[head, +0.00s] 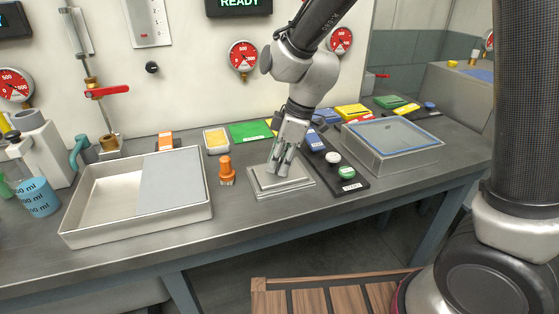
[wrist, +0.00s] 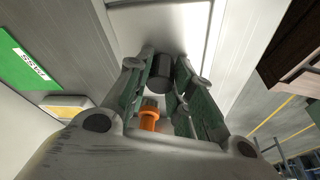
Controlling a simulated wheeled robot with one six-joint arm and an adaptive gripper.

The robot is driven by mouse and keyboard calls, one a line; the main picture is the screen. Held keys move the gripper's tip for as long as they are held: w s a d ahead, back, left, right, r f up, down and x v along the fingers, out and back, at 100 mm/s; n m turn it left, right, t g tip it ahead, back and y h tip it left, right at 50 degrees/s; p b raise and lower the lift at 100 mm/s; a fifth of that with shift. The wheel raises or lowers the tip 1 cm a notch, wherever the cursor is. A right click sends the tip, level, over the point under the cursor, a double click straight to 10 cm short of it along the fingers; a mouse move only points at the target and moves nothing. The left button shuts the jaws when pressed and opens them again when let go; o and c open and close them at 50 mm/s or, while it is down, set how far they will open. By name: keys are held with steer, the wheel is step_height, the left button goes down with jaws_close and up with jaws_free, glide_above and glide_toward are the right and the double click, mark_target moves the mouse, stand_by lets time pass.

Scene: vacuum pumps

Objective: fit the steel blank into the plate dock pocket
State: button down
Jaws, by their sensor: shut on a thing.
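The steel blank (head: 293,181) is a flat, pale square plate at the plate dock (head: 300,191), near the middle of the bench. My gripper (head: 280,168) points down over it. In the wrist view my gripper (wrist: 162,75) is shut on the dark round knob of the steel blank (wrist: 190,28). The blank looks level and lies over the dock, within its outline. I cannot tell whether it is down in the pocket or resting on the rim, as the pocket is hidden under it.
An orange fitting (head: 227,172) stands close to the left of the dock. A large grey tray (head: 135,238) is further left. A black strip with coloured knobs (head: 350,186) lies just right, then a glass-topped box (head: 392,165). Coloured boxes line the wall behind.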

steer(key=c, duration=1.2)
jaws_free()
steer(key=shift+o, duration=0.2)
steer(key=v, duration=1.2)
steer(key=shift+f, duration=0.1)
